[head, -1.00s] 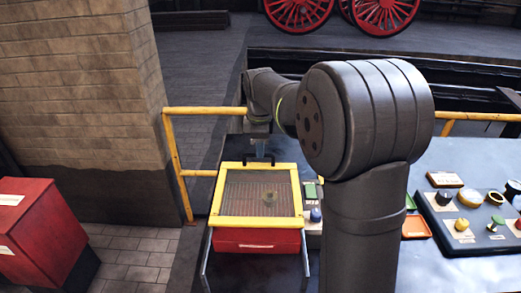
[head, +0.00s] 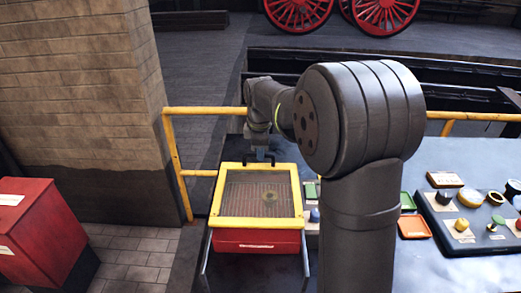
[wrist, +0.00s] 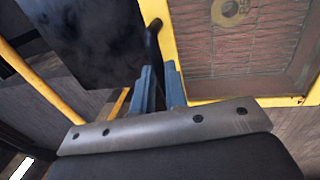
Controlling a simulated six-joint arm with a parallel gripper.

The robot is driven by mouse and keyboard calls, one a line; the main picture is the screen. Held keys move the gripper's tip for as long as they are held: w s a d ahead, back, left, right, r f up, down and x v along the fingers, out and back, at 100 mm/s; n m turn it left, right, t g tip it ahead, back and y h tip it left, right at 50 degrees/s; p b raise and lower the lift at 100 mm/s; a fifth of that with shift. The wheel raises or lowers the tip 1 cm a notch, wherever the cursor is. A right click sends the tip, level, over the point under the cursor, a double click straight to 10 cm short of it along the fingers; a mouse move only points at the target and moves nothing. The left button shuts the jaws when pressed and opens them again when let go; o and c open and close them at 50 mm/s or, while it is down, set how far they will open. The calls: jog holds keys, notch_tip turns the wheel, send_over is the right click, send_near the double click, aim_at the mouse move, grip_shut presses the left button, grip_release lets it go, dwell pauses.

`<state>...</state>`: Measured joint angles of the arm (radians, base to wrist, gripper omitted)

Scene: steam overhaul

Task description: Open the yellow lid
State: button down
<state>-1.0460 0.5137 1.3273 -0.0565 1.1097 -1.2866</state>
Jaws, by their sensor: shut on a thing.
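The yellow lid (head: 258,223) is a yellow frame around a see-through panel. It lies flat over the red box (head: 257,242) in the head view, and a corner of its frame shows in the wrist view (wrist: 168,45). A dark handle (wrist: 153,38) stands at the lid's far edge. My gripper (head: 261,154) is at that edge, with its two blue-grey fingers (wrist: 160,85) shut on the handle. My fingertips' exact contact with the handle is partly hidden. A round part with a hole (wrist: 230,8) shows through the panel.
Yellow railing (head: 205,110) runs behind the table, close to my gripper. Right of my arm are an orange tray (head: 414,227) and a dark board (head: 465,240) with several small parts. A red cabinet (head: 38,235) stands at the left by a brick pillar (head: 85,90).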

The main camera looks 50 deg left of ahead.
jog(key=s+d, duration=1.1)
jog(key=shift+s+d, duration=0.25)
jog(key=c, duration=1.5)
grip_release()
jog(key=shift+o, duration=0.2)
notch_tip(320, 180, up, 17)
jog(key=s+d, duration=0.2)
jog(key=shift+s+d, duration=0.2)
jog(key=shift+f, duration=0.1)
send_over(259, 207)
notch_tip(259, 207, down, 17)
jog(key=shift+r, duration=0.1)
